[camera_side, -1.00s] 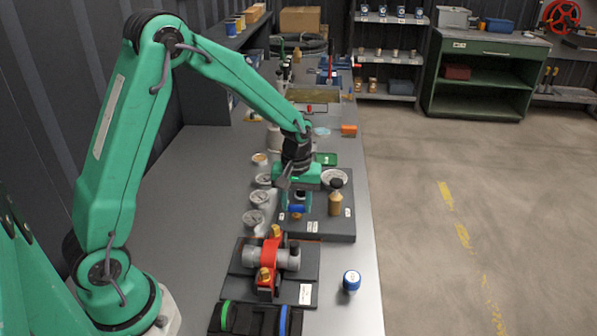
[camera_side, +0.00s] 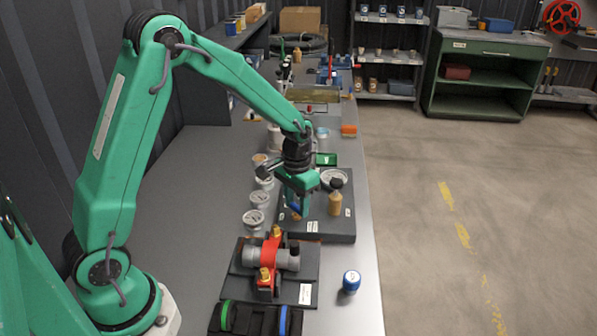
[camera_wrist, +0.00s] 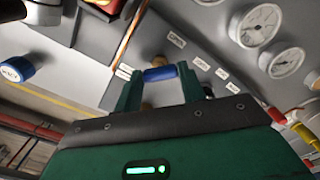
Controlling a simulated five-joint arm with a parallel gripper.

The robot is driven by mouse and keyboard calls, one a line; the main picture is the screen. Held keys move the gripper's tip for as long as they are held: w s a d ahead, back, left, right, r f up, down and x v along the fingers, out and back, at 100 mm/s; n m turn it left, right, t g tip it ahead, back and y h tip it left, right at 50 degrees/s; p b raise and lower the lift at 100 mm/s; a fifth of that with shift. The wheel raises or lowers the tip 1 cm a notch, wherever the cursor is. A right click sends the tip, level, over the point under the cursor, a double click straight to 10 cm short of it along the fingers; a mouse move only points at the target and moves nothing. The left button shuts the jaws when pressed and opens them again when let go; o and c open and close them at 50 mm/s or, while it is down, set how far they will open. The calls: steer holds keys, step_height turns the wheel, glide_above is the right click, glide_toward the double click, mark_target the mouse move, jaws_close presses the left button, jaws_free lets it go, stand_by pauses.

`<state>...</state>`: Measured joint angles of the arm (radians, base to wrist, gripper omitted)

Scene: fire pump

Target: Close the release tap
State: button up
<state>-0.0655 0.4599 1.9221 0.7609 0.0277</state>
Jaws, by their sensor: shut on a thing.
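A small blue tap handle (camera_side: 295,208) sits on the dark grey plate (camera_side: 325,231) on the bench. My gripper (camera_side: 299,207) points down over it and is shut on it. In the wrist view the blue handle (camera_wrist: 160,74) lies crosswise between the two green fingertips (camera_wrist: 159,80), one at each end. Small white labels (camera_wrist: 177,40) stand around the tap, too small to read surely. The tap body is mostly hidden by my gripper.
A brass cylinder with a dark top (camera_side: 335,202) stands close right of my gripper, with a white gauge (camera_side: 334,179) behind. Several gauges (camera_side: 260,199) line the left. A red-and-grey valve assembly (camera_side: 270,257) and a blue-white knob (camera_side: 351,281) are nearer. The left bench is clear.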

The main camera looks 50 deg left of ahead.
mark_target(297, 205)
steer(key=m, duration=0.4)
steer(key=shift+r+m, duration=0.1)
steer(key=shift+m, duration=0.2)
steer(key=m, duration=0.4)
steer(key=shift+w+m, duration=0.1)
steer(key=shift+m, duration=0.3)
steer(key=o, duration=1)
step_height(297, 205, up, 7)
steer(key=shift+r, duration=0.4)
